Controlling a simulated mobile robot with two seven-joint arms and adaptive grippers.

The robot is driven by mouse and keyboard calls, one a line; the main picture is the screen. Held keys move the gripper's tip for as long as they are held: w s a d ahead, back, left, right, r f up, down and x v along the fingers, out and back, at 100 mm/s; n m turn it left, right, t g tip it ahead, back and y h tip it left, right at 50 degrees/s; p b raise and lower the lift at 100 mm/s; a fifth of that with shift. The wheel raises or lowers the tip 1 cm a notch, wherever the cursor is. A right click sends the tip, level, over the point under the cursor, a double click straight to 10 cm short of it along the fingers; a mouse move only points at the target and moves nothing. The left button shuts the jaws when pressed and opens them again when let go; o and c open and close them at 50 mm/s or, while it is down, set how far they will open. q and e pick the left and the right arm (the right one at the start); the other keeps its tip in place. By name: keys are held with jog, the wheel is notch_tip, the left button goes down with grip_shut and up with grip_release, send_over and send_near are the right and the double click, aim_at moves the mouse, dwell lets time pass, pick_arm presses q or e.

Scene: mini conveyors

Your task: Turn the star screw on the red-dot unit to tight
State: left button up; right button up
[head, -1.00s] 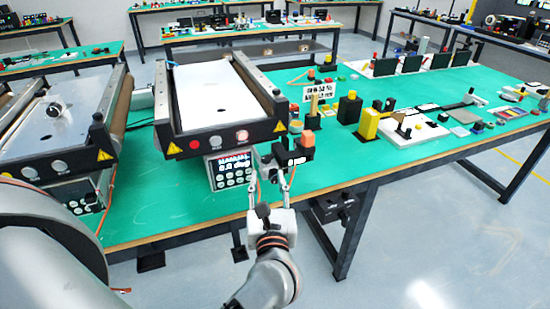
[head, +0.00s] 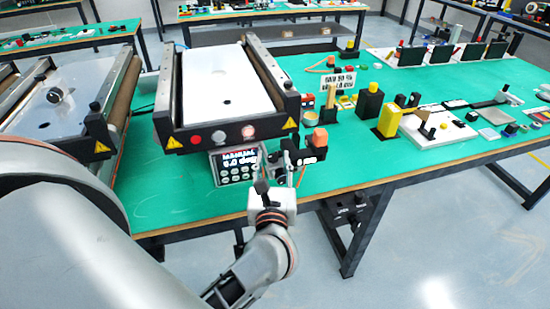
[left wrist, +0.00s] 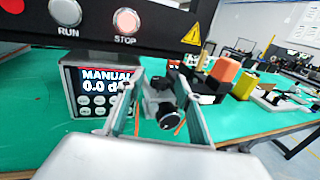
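A black lobed knob (left wrist: 168,117), which looks like the star screw, faces me on a grey bracket (left wrist: 155,92) in the left wrist view. My left gripper (left wrist: 163,84) is open, with one finger on each side of the knob and bracket; I cannot tell whether either finger touches. In the head view my left gripper (head: 278,170) is at the front of the middle conveyor (head: 222,134), right of its controller, and hides most of the knob. This conveyor has a red button (head: 195,140) at the left of its front panel. My right gripper is not in view.
The controller box (head: 234,166) is close left of the gripper; its display (left wrist: 106,80) reads MANUAL and 0.0. A black block with an orange top (head: 318,142) stands close on the right. The conveyor's front panel overhangs behind. The table edge (head: 360,188) is in front.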

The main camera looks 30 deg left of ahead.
pick_arm(q)
jog(key=shift+s, duration=0.1)
jog(key=shift+c, duration=0.2)
grip_shut()
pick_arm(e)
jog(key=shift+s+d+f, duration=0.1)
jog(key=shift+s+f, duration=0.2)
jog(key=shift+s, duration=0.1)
